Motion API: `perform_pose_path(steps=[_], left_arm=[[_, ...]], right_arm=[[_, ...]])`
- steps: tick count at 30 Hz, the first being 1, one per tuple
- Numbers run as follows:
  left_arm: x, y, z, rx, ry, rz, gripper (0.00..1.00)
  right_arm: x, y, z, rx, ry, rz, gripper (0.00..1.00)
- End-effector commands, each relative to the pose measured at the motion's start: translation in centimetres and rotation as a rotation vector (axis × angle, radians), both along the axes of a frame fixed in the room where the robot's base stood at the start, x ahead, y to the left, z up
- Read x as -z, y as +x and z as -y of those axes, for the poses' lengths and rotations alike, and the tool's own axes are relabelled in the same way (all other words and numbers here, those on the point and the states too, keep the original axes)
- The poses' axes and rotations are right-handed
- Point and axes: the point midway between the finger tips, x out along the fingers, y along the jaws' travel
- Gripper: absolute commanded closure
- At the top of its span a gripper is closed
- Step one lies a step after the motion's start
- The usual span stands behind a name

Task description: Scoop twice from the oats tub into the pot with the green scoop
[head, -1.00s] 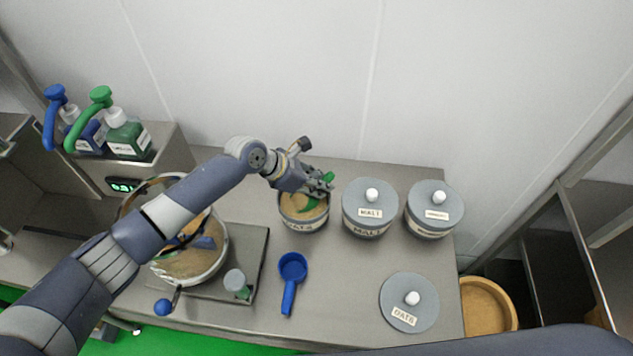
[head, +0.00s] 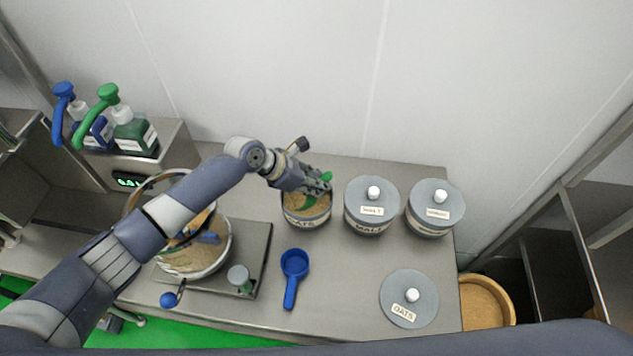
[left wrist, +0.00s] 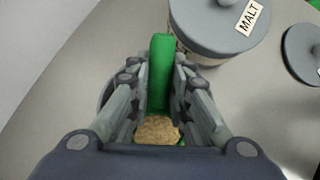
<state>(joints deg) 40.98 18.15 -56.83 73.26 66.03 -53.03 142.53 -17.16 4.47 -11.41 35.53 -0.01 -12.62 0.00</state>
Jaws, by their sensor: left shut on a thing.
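The oats tub (head: 304,222) stands uncovered on the counter, with tan oats inside. My left gripper (head: 317,187) is over the tub's far right rim, shut on the green scoop (head: 308,203). The scoop's head is inside the tub. In the left wrist view the green handle (left wrist: 160,70) stands between the fingers, and oats (left wrist: 157,130) show at the scoop's head. The pot (head: 224,256) stands at left, partly hidden behind my left arm, with tan contents and a blue part inside. My right gripper is out of view.
A blue scoop (head: 292,275) lies in front of the oats tub. The oats lid (head: 392,290) lies front right. A lidded malt tub (head: 370,222) and another lidded tub (head: 430,227) stand to the right. A small grey-topped container (head: 239,278) stands beside the pot.

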Motion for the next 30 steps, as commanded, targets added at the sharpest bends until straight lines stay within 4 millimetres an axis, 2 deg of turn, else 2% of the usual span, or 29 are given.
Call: perform_pose_path(steps=[10,24,30], left_arm=[[-0.5,0.0,0.0,0.000,-0.001,0.000,1.00],[-3.3,0.0,0.0,0.000,0.000,0.000,1.00],[-4.5,0.0,0.1,0.001,-0.002,0.001,1.00]], right_arm=[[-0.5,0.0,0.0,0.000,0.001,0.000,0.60],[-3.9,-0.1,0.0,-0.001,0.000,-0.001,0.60],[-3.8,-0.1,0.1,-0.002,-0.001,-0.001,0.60]])
